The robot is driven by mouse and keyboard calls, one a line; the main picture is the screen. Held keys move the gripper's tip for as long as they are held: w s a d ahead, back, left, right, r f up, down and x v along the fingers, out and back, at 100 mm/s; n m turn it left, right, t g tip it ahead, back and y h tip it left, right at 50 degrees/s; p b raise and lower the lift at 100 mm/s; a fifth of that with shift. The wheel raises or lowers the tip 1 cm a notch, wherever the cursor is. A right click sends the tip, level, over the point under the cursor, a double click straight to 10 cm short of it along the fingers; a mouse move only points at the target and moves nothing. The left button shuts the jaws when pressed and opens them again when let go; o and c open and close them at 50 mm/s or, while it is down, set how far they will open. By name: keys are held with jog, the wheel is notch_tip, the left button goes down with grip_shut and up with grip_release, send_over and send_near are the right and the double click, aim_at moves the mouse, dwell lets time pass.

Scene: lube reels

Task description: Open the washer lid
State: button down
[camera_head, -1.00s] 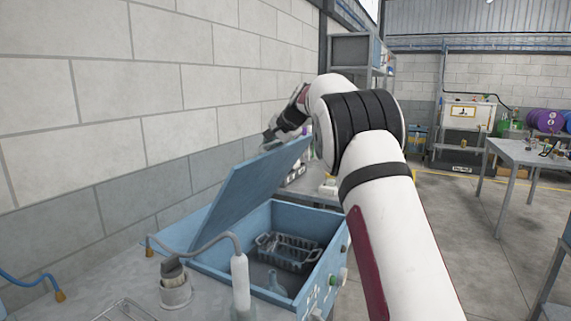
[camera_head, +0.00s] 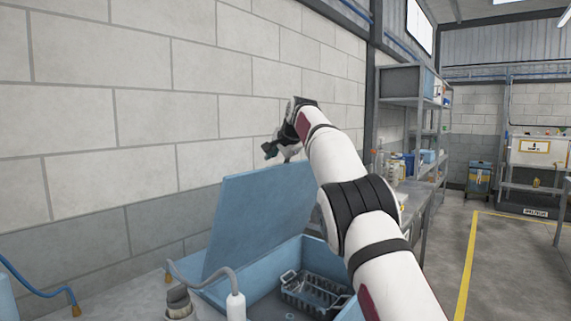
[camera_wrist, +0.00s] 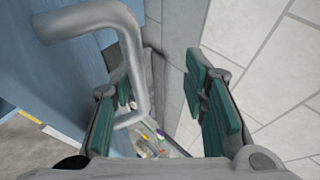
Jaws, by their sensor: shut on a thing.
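The washer lid (camera_head: 262,213) is a flat blue panel, raised steeply above the blue washer basin (camera_head: 262,308). In the wrist view the lid (camera_wrist: 50,75) fills the left side, with its bent grey handle (camera_wrist: 133,60) standing off it. My gripper (camera_head: 275,150) is at the lid's upper edge in the head view. In the wrist view my gripper (camera_wrist: 165,115) has the handle between its teal-padded fingers, close against the left one. The exact contact is partly hidden.
A wire basket (camera_head: 310,290) sits in the basin. A hose with a white nozzle (camera_head: 236,306) and a grey cup (camera_head: 178,304) stand at front left. A block wall (camera_head: 130,130) rises close behind the lid.

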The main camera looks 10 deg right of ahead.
jog(key=shift+w+a+f, duration=0.25)
jog(key=shift+a+f, duration=0.25)
jog(key=shift+f, duration=0.1)
jog(key=c, duration=1.7)
grip_release()
jog(key=shift+o, duration=0.2)
jog(key=shift+f, duration=0.15)
jog(key=shift+a, duration=0.1)
